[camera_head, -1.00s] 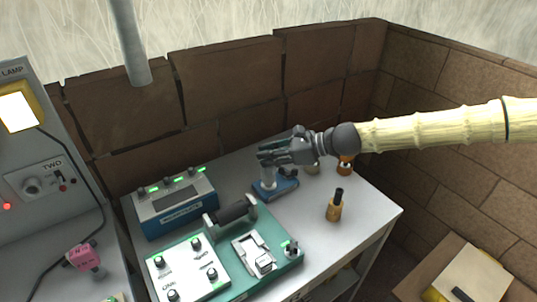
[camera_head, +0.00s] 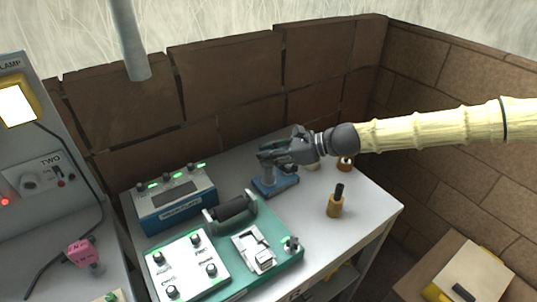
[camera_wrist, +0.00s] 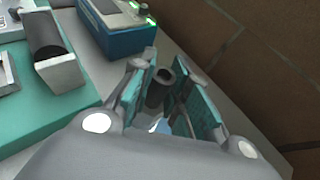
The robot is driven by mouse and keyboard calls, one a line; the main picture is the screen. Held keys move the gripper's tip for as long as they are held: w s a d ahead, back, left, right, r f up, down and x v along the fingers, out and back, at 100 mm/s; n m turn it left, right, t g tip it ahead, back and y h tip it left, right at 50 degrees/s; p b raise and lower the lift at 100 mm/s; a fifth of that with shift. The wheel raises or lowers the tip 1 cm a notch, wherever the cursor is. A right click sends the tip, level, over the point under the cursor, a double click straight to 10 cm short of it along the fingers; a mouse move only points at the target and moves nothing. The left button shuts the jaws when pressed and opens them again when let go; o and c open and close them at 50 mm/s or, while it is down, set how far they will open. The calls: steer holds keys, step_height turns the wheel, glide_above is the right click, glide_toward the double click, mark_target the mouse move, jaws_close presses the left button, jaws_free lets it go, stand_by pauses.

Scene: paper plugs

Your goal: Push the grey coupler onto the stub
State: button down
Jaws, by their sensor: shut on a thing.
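My gripper (camera_head: 266,154) is above the back middle of the table and shut on the grey coupler. In the wrist view a dark grey hollow cylinder, the coupler (camera_wrist: 159,88), sits between the two teal-padded fingers of my gripper (camera_wrist: 165,95). The blue base (camera_head: 273,187) stands on the table right below my gripper, with a pale upright stub (camera_head: 269,173) rising toward the fingers. The fingers hide the coupler in the head view. I cannot tell whether coupler and stub touch. A bit of light blue shows below the coupler in the wrist view.
A blue meter box (camera_head: 175,203) and a green panel with knobs (camera_head: 285,262) stand left and in front. An amber bottle with a black top (camera_head: 336,203) stands to the right, and another (camera_head: 345,164) is near my arm. A brick wall (camera_head: 225,85) closes the back.

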steer(key=c, duration=1.3)
jaws_free()
steer(key=shift+d, duration=0.1)
steer(key=v, duration=1.1)
steer(key=shift+d, duration=0.35)
steer(key=shift+s+r, duration=0.1)
steer(key=v, duration=1.2)
